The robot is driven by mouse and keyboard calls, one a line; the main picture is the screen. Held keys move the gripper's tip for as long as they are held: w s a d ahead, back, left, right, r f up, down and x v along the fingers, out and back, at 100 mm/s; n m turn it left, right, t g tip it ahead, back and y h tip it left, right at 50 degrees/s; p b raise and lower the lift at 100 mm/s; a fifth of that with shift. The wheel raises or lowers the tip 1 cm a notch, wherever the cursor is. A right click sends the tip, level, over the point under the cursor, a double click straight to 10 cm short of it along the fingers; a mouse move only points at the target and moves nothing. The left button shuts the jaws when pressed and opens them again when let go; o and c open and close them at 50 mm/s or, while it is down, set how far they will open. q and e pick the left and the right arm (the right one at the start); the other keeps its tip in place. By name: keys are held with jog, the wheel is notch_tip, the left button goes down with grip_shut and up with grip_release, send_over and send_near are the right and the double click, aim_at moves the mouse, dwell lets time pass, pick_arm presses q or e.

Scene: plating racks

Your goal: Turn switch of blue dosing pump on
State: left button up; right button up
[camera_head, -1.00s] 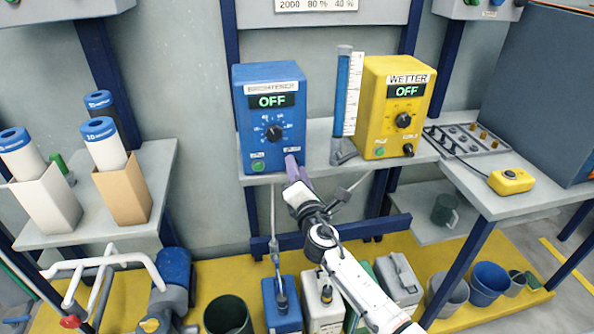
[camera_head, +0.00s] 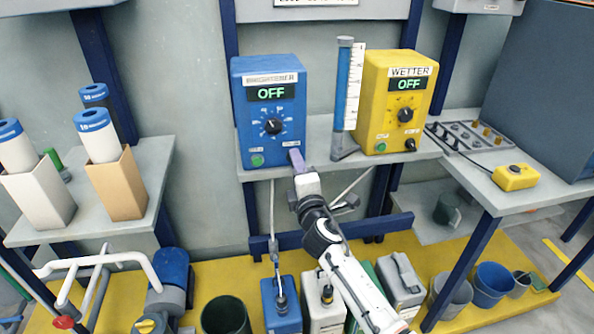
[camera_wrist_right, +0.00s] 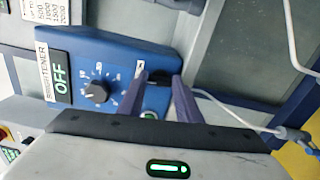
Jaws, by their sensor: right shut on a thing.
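The blue dosing pump (camera_head: 262,135) stands on a grey shelf. It has a label ending in "TENER", a display reading OFF (camera_head: 271,93), a black dial (camera_head: 272,127) and a green button (camera_head: 257,160). My right gripper (camera_head: 296,158) is at the pump's lower right front corner and covers its switch in the head view. In the right wrist view its purple fingers (camera_wrist_right: 170,88) straddle the small black switch (camera_wrist_right: 158,76) and are shut on it. The pump and its OFF display (camera_wrist_right: 60,77) also show there. My left gripper is not in view.
Canisters and buckets stand on the yellow floor below. A yellow button box (camera_head: 515,177) lies on the right table.

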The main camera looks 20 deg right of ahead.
jog(key=shift+a+f+m+b, duration=0.15)
jog(key=shift+m+b, duration=0.45)
jog(key=shift+m, duration=1.4)
jog(key=shift+d+f+m+b, duration=0.1)
jog(key=shift+m+b, duration=0.5)
jog(key=shift+m, duration=1.4)
jog(key=o, duration=1)
jog(key=shift+o, duration=0.2)
